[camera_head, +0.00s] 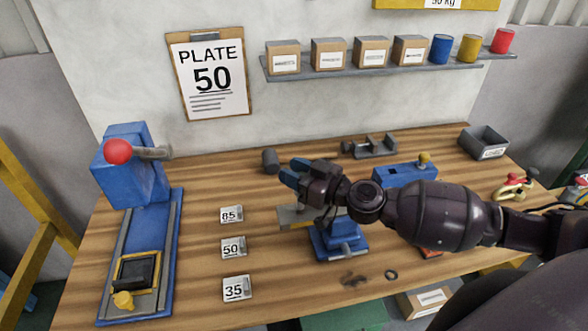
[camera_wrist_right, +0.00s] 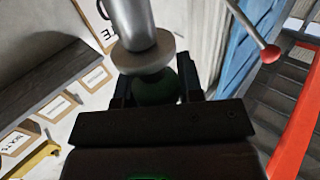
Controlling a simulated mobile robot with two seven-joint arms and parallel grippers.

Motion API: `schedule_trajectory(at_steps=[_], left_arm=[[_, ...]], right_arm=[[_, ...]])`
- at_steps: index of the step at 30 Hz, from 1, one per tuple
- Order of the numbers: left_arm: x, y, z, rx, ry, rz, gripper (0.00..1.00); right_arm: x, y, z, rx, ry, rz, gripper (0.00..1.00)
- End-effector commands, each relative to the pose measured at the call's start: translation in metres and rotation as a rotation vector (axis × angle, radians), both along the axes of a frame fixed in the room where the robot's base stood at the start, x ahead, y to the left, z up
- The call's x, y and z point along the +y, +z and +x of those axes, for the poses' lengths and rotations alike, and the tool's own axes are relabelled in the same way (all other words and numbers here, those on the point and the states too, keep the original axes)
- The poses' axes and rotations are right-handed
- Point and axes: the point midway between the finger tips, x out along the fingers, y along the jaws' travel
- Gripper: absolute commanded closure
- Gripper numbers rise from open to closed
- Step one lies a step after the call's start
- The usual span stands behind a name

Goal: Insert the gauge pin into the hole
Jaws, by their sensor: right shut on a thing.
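My right gripper (camera_head: 294,174) reaches in from the right in the head view, above the blue vise (camera_head: 338,240). In the right wrist view, my right gripper (camera_wrist_right: 157,92) is shut on the gauge pin's dark green handle. The gauge pin (camera_wrist_right: 136,25) has a pale collar and a bright steel shaft pointing away from the jaws. Its far end is cut off by the top of that view. A grey metal plate (camera_head: 292,217) sits at the vise, partly behind the gripper. No hole shows clearly. My left gripper is not in view.
A blue press (camera_head: 130,180) with a red-ball lever (camera_head: 118,151) stands at the left. A grey bin (camera_head: 484,142) is far right.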

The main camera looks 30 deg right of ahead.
Motion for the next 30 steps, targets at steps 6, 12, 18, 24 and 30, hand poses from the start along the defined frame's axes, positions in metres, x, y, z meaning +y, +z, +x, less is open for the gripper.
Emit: schedule_trajectory(at_steps=[6, 12, 18, 24, 30], left_arm=[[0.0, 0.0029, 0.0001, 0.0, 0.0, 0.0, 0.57], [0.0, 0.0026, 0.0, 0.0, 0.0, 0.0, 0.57], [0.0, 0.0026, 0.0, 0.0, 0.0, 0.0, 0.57], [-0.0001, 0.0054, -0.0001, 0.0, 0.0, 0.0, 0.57], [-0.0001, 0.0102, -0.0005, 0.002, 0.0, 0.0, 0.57]], right_arm=[[0.0001, 0.0001, -0.0001, 0.0, 0.0, 0.0, 0.93], [0.0, -0.0002, 0.0, 0.0, 0.0, 0.0, 0.93], [0.0, -0.0001, 0.0, 0.0, 0.0, 0.0, 0.93], [-0.0001, 0.0005, 0.0001, 0.0, 0.0, 0.0, 0.93], [-0.0002, 0.0006, 0.0001, 0.0, -0.001, -0.001, 0.93]])
